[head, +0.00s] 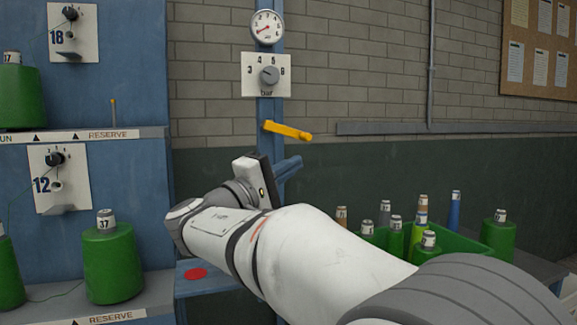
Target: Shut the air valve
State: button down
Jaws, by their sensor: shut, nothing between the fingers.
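The air valve's yellow lever (288,130) sits on the vertical blue air pipe (265,108), below the dial. It points to the right across the pipe, tilted slightly down at its outer end. My gripper (258,177) is just below the lever and apart from it in the picture. Its dark body shows at the end of my white arm, which reaches in from the lower right. Its fingertips are hidden or hard to make out. My arm hides the lower part of the pipe. A short blue branch (289,168) shows beside my gripper.
A round pressure gauge (267,28) and a bar regulator knob (269,75) are above the lever. A blue rack (105,185) with green yarn cones (112,262) stands at left. A green crate (468,237) with several spools is at right.

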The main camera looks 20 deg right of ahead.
jog(key=v, duration=0.9)
jog(key=shift+a, duration=0.35)
jog(key=shift+w+d+r, duration=0.1)
jog(key=shift+r, duration=0.05)
jog(key=s+d+f+n+g+y+p, duration=0.1)
jog(key=s+d+f+g+y+p, duration=0.4)
jog(key=s+d+f+y+p, duration=0.55)
jog(key=s+a+f+m+y+p, duration=0.4)
jog(key=s+a+f+y+p, duration=0.2)
jog(key=a+y, duration=0.3)
jog(key=shift+s+a+f+m+y+p, duration=0.35)
jog(key=shift+a+f+y, duration=0.1)
jog(key=shift+f, duration=0.4)
